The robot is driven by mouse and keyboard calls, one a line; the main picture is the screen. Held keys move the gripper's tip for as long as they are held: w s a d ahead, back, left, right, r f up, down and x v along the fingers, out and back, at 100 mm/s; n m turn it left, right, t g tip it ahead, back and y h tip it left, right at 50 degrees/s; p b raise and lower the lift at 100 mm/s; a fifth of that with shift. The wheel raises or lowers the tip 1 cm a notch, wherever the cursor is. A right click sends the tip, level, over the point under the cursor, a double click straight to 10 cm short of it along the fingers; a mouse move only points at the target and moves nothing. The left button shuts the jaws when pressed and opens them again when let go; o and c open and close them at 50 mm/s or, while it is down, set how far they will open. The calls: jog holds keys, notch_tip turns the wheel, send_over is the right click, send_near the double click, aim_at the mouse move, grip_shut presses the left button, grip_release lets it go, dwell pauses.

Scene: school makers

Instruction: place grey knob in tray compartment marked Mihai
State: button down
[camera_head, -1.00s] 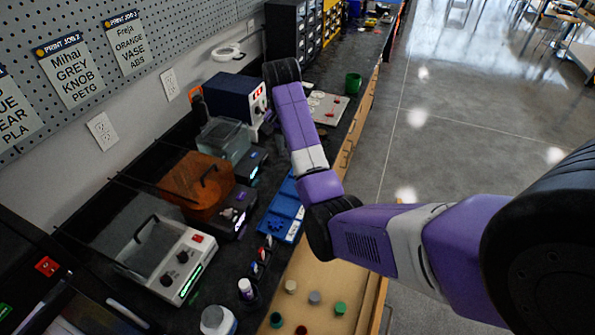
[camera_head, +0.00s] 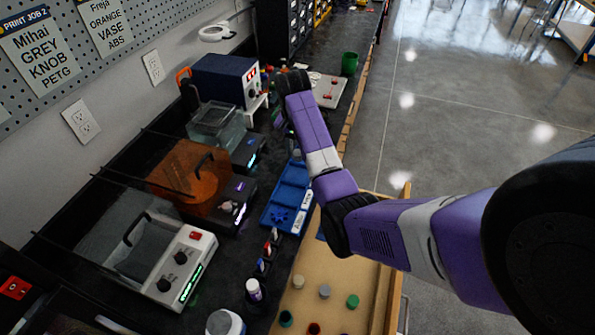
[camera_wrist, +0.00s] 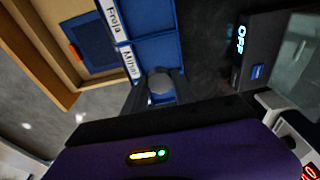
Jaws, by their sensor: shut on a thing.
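My gripper (camera_wrist: 159,88) is shut on the grey knob (camera_wrist: 160,82), which shows between its fingers in the wrist view. The gripper and knob are over the blue tray (camera_wrist: 156,47), beside the label Mihai (camera_wrist: 130,64); I cannot tell whether the knob touches the compartment floor. The label Freja (camera_wrist: 114,20) marks the neighbouring compartment.
An open wooden drawer (camera_head: 362,270) with several small coloured pieces is at the front right of the bench. An orange-lidded machine (camera_head: 187,178) and a white machine (camera_head: 190,262) stand left of the tray. A green cup (camera_head: 349,62) stands farther back.

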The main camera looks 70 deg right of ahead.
aim_at(296, 155)
notch_tip(296, 155, down, 8)
jog(key=shift+f, duration=0.1)
dwell(0.4)
jog(key=shift+f, duration=0.1)
jog(key=c, duration=1)
grip_release()
jog(key=r, duration=0.4)
jog(key=a+r, duration=0.1)
jog(key=r, duration=0.7)
jog(key=shift+s+a+r, duration=0.1)
jog(key=shift+a, duration=0.3)
